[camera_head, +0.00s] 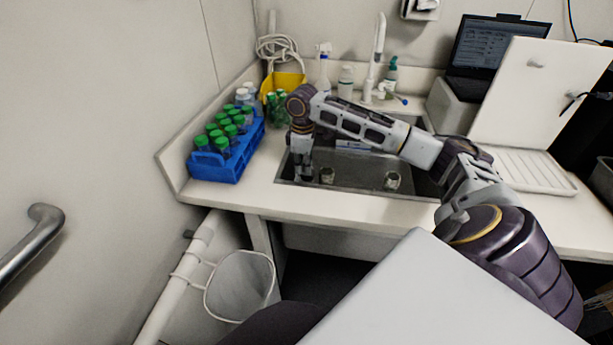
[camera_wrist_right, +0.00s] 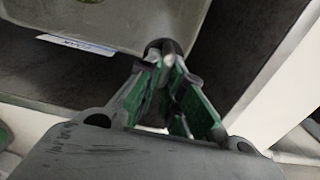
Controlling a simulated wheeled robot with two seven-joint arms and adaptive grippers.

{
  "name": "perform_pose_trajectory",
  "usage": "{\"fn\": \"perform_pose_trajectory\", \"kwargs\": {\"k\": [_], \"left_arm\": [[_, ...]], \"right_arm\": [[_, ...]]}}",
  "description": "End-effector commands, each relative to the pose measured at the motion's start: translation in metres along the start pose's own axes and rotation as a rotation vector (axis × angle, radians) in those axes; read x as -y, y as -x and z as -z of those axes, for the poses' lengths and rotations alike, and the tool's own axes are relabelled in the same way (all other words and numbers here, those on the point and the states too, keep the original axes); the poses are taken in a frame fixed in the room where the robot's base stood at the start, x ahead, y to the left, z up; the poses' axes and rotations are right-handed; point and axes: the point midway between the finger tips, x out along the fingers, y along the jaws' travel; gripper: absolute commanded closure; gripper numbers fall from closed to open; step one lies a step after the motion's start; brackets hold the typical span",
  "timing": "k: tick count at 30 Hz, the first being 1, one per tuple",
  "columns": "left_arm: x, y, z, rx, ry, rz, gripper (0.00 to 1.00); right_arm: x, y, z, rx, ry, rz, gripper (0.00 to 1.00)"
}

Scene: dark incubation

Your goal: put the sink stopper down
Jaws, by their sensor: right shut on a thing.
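My right gripper (camera_head: 303,176) reaches down at the left end of the steel sink (camera_head: 358,178), near its left rim. In the right wrist view the gripper's green-lined fingers (camera_wrist_right: 163,62) are closed on a small dark rounded piece (camera_wrist_right: 164,46), which I take to be the sink stopper. Most of it is hidden between the fingers, and I cannot make it out in the head view. I cannot tell whether it touches the sink. My left gripper is not in view.
Two round metal fittings (camera_head: 327,176) (camera_head: 392,181) show in the sink. A blue rack (camera_head: 222,166) of green-capped tubes stands left of the sink. A faucet (camera_head: 377,50) and bottles stand behind. A ribbed white drainboard (camera_head: 530,168) lies to the right. The front counter strip (camera_head: 330,208) is clear.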

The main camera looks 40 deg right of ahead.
Motion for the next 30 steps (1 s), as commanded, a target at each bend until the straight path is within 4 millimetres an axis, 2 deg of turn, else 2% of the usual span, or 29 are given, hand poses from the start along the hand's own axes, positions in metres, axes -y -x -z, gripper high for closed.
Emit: {"fn": "perform_pose_trajectory", "kwargs": {"k": [8, 24, 30], "left_arm": [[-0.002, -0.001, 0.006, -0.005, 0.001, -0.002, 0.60], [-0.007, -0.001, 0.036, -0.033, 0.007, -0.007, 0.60], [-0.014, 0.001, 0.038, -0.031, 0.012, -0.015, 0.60]], "right_arm": [[0.001, -0.025, -0.001, 0.003, 0.001, 0.002, 1.00], [0.002, -0.111, 0.000, 0.001, 0.000, 0.001, 1.00], [0.002, -0.128, 0.000, 0.000, 0.000, 0.000, 1.00]]}}
